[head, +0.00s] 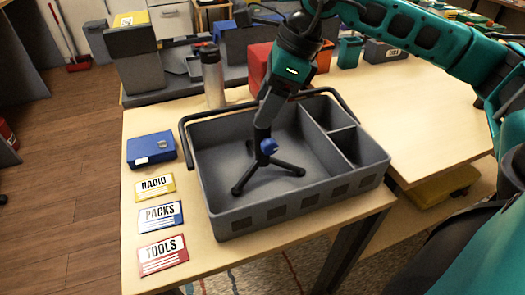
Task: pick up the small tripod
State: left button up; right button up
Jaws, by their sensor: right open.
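The small tripod (265,163) is black with a blue knob. It stands upright with its legs spread on the floor of the large compartment of a grey tote (295,210). My right gripper (263,124) reaches down from above, pointing at the top of the tripod. It is open, with its fingertips at the tripod's upper end. The gripper hides the top of the tripod, and I cannot tell whether they touch. My left gripper is not in view.
The tote has two smaller empty compartments at the right and raised handles (184,137). A blue box (151,149) and RADIO, PACKS and TOOLS labels (160,216) lie to the left. The table's right side is clear.

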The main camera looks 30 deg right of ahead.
aim_at(259, 142)
jog(key=x, duration=0.4)
jog(key=shift+w+d+f, duration=0.1)
jog(key=shift+f, duration=0.1)
jog(key=shift+c, duration=0.4)
grip_shut()
jog(key=shift+r, duration=0.1)
